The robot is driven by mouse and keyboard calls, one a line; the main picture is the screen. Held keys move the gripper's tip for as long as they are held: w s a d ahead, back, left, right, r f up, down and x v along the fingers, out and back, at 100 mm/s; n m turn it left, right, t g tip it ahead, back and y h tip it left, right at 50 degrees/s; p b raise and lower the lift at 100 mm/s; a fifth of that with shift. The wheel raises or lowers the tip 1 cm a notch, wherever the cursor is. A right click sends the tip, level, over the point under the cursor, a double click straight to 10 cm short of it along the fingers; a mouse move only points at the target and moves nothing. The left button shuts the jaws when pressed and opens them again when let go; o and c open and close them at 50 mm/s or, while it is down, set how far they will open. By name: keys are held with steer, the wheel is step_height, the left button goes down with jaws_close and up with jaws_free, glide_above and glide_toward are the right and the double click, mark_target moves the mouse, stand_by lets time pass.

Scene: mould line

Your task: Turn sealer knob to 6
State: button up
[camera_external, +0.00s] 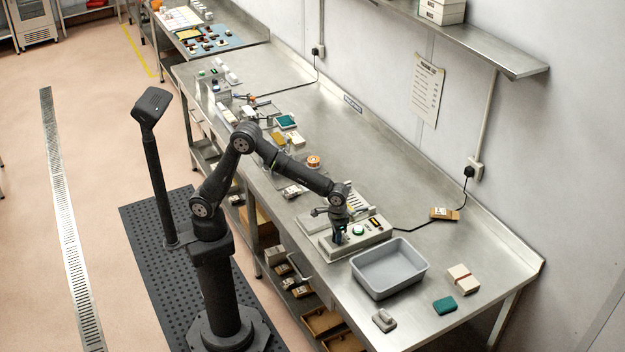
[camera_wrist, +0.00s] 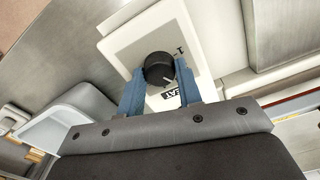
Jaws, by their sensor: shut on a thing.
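The sealer (camera_external: 372,235) stands on the steel bench, with a green button on its top. In the wrist view its black round knob (camera_wrist: 158,68) sits on a pale plate (camera_wrist: 118,44) with partly hidden lettering. A light pointer mark shows on the knob, toward its lower right. My gripper (camera_wrist: 160,85) points down over the sealer, its blue fingers on both sides of the knob and shut on it. In the external view my gripper (camera_external: 338,236) is at the sealer's left front, and the knob is hidden there.
A grey bin (camera_external: 424,265) stands right beside the sealer. A teal block (camera_external: 445,305), a tan box (camera_external: 463,279) and a grey piece (camera_external: 384,320) lie near the bench's right end. A black cord (camera_external: 425,226) runs from the sealer to the wall socket.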

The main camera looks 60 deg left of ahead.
steer(key=m, duration=1.4)
steer(key=shift+m, duration=0.3)
steer(key=m, duration=1.1)
stand_by(0.4)
steer(key=o, duration=1)
